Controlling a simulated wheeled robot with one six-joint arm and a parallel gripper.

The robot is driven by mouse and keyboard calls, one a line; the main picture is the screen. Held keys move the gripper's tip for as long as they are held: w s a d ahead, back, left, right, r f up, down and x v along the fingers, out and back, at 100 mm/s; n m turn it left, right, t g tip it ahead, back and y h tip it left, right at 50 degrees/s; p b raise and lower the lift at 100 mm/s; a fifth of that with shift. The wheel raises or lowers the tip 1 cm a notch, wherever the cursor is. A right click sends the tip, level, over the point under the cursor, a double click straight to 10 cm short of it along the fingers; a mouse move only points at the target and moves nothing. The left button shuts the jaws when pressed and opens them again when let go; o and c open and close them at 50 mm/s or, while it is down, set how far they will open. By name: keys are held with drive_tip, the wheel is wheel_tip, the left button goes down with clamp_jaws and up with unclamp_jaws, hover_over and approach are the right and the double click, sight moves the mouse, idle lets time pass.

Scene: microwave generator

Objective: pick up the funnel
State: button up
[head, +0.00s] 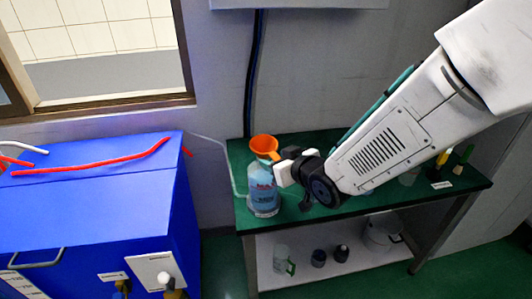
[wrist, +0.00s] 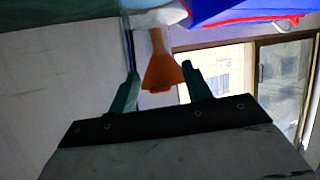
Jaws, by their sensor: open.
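The orange funnel (head: 264,145) sits in the mouth of a clear bottle with bluish contents (head: 263,192), near the left end of the green-topped table. My gripper (head: 281,163) is just right of the funnel, close to the bottle's neck. In the wrist view, which looks upside down, the funnel (wrist: 161,68) shows between the two green fingers of my gripper (wrist: 160,78), with a gap on each side. The fingers are open and hold nothing. Part of the bottle (wrist: 160,14) shows at the top edge there. My arm hides part of the tabletop.
The green tabletop (head: 238,160) holds small containers (head: 410,175) at its right, partly behind my arm. The lower shelf (head: 300,278) holds a beaker, dark-capped jars and a white pot. A large blue box (head: 100,215) with red and white tubes stands left. A window (head: 95,45) is behind.

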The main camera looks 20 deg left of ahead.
drive_tip(key=shift+w+a+f, duration=0.25)
drive_tip(key=shift+w+a, duration=0.1)
drive_tip(key=shift+a, duration=0.1)
clamp_jaws()
drive_tip(key=shift+r, duration=0.15)
